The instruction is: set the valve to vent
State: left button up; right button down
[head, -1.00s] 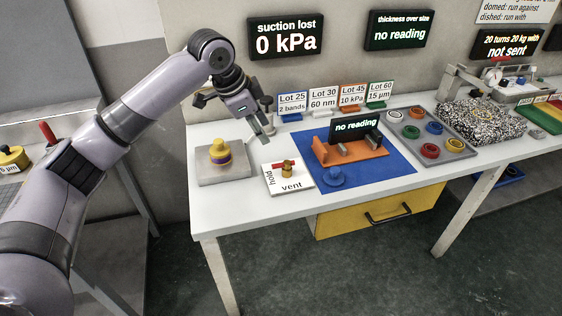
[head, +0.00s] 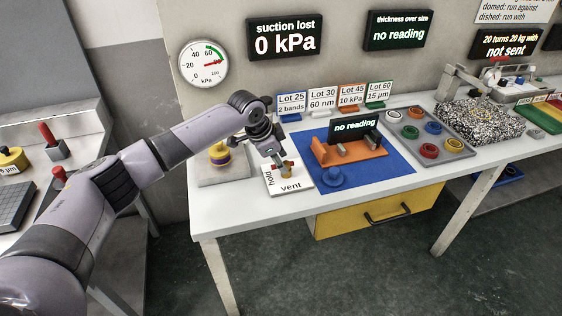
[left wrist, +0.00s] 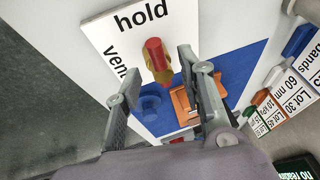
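The valve sits on a white plate (head: 277,190) marked "hold" along its left side and "vent" along its front. Its brass body (head: 286,172) shows in the head view; my gripper mostly covers the handle there. In the left wrist view the red handle (left wrist: 154,47) points towards the "hold" word. My left gripper (head: 281,160) is right over the valve, pointing down. In the left wrist view its fingers (left wrist: 157,62) are apart, one on each side of the valve; I cannot tell contact. My right gripper is not in view.
A grey plate (head: 208,181) with a yellow and purple knobbed piece is left of the valve. A blue mat (head: 376,178) with an orange gauge stand (head: 350,154) and a blue knobbed piece (head: 333,178) lies right. A wall display reads "suction lost 0 kPa" (head: 285,38).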

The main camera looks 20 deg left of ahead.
pick_arm(q)
jog(key=shift+w+d+f, duration=0.15)
jog(key=shift+w+f, duration=0.05)
jog(key=shift+f, duration=0.45)
jog(key=shift+c, duration=0.5)
grip_shut()
